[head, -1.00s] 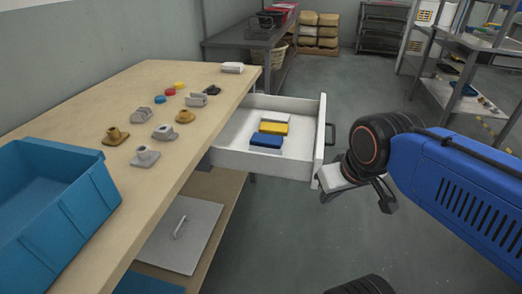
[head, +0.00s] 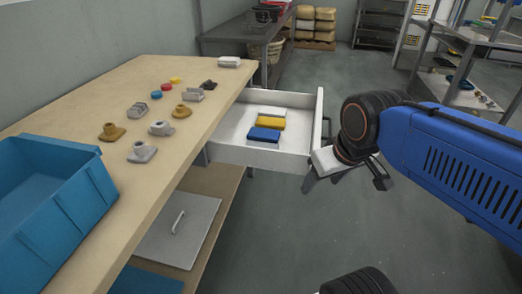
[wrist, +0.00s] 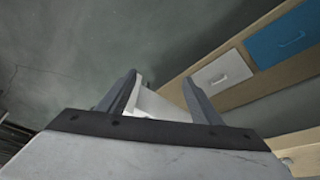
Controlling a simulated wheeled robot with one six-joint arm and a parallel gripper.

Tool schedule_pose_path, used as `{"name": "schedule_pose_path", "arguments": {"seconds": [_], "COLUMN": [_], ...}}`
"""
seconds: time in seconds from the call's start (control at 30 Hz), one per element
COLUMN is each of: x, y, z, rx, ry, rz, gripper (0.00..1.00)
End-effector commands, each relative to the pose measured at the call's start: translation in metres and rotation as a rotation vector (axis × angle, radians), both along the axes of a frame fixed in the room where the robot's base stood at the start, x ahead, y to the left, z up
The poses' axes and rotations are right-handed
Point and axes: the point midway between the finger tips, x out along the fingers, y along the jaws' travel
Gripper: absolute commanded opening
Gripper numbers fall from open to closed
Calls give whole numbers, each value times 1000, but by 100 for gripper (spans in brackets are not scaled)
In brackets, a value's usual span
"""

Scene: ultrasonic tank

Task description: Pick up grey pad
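The grey pad (head: 272,111), pale grey to white, lies flat in the open white drawer (head: 235,155), behind a yellow pad (head: 271,123) and a blue pad (head: 263,135). My gripper (head: 346,181) is outside the drawer, to the right of its front panel and apart from the pads. Its two fingers are spread with nothing held. In the wrist view, my gripper (wrist: 160,88) shows the fingers apart, with a white part of the drawer (wrist: 158,106) visible between them. No pad can be made out in the wrist view.
The wooden bench (head: 165,123) holds several small fittings and a blue bin (head: 50,205). The drawer's handle (head: 327,127) sticks out toward my arm.

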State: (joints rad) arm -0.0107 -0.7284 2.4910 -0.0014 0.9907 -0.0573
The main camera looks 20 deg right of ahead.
Motion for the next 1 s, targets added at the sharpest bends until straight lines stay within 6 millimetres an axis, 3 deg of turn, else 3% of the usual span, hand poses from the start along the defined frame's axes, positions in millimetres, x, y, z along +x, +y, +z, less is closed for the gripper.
{"name": "schedule_pose_path", "arguments": {"seconds": [0.2, 0.5, 0.77, 1.0], "x": [50, 126, 196, 257], "y": [7, 22, 38, 56], "z": [35, 72, 89, 93], "rx": [-57, -124, -167, -190], "ry": [72, 170, 251, 318], "rz": [173, 436, 668, 875], "gripper": [61, 61, 61, 61]}}
